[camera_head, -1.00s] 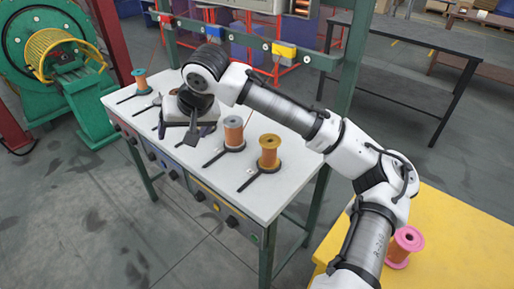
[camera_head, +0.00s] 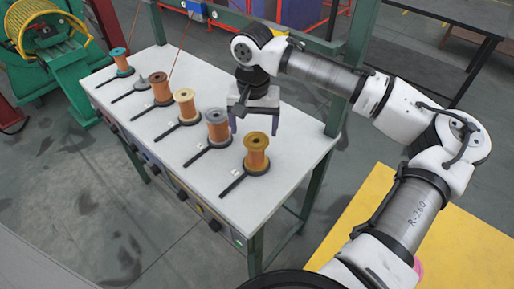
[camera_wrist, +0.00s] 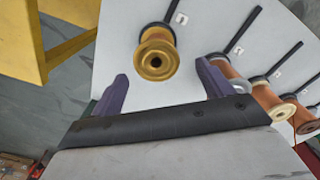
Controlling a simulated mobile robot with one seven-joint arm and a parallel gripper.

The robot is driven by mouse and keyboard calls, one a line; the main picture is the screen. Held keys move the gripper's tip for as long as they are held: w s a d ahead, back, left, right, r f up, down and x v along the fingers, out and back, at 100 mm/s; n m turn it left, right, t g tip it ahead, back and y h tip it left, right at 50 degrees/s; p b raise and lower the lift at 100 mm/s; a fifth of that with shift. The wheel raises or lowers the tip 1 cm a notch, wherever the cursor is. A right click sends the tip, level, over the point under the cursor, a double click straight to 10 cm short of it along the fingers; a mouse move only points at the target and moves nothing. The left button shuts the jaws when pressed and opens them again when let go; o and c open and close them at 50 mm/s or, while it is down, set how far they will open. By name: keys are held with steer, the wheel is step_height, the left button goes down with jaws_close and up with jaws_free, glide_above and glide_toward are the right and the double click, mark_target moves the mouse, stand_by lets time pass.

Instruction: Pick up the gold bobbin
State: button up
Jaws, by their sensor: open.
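The gold bobbin (camera_head: 256,152) stands upright on a black holder at the near right end of the white table (camera_head: 225,92). It has gold flanges and copper-coloured wire. In the wrist view the gold bobbin (camera_wrist: 156,52) shows from above, beyond the fingers and roughly between them. My gripper (camera_head: 254,128) is open and empty, with two purple fingers pointing down. It is above the table, just behind the gold bobbin in the head view, and apart from it. The wrist view shows my gripper (camera_wrist: 165,85) with its fingers spread wide.
A grey bobbin (camera_head: 217,127) stands just left of the gold one. A cream bobbin (camera_head: 186,105), an orange-brown bobbin (camera_head: 161,88) and a teal bobbin (camera_head: 121,62) stand farther along the row. A green post (camera_head: 352,60) rises behind the table. A yellow surface (camera_head: 350,225) is at right.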

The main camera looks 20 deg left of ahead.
mark_target(256, 146)
step_height(256, 146, down, 3)
steer(key=shift+r, duration=0.1)
steer(key=shift+w+d+f+p, duration=0.15)
steer(key=shift+f+p, duration=0.3)
steer(key=shift+f, duration=0.9)
steer(key=shift+w+d+f+p, duration=0.1)
steer(key=shift+f+p, duration=0.35)
steer(key=shift+f, duration=0.85)
steer(key=c, duration=1.1)
steer(key=shift+o, duration=0.2)
steer(key=shift+r, duration=0.1)
